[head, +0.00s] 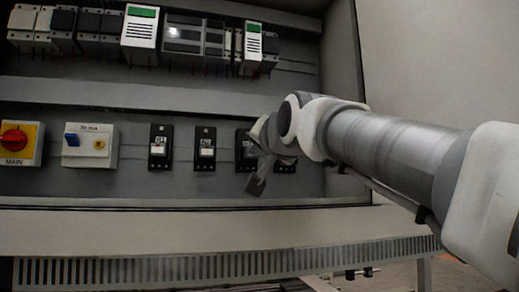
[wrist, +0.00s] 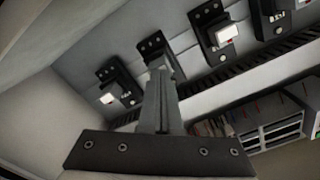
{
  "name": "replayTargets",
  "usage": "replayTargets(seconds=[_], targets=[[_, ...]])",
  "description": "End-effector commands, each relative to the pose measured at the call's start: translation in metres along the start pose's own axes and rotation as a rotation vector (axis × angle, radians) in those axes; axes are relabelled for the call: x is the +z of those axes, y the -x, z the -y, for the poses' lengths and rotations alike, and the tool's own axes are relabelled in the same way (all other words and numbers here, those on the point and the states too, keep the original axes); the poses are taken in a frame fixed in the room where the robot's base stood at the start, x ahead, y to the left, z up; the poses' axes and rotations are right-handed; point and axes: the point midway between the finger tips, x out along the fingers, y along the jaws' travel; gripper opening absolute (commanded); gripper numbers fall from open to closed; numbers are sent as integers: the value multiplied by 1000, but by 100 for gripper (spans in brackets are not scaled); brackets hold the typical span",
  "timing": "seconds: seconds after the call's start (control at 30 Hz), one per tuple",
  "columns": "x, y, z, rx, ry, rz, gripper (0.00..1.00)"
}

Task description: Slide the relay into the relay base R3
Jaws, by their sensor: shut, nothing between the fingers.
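Several black relay bases sit in a row on the lower rail of the cabinet. In the head view, the third base from the left (head: 243,143) is partly covered by my gripper (head: 257,184); I take it to be R3, but cannot read its label. In the wrist view, my gripper (wrist: 161,72) is shut and empty, its fingertips just in front of a base (wrist: 153,45). The fingers hide that base's lower part, so I cannot tell whether a relay sits fully in it or whether the tips touch it. No loose relay shows.
Two bases with pale-fronted relays, the first (head: 158,147) and the second (head: 205,148), stand to the left. A fourth base (head: 285,167) is mostly behind my arm. A red main switch (head: 15,139) and a blue-lever breaker (head: 90,146) are further left. A slotted duct (head: 150,270) runs below.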

Motion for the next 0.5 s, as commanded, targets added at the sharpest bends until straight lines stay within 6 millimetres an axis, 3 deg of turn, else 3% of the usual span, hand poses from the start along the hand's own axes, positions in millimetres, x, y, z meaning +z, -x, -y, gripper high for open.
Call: replayTargets(seconds=[0.5], targets=[[0,-2,0,-1,0,-2,0]])
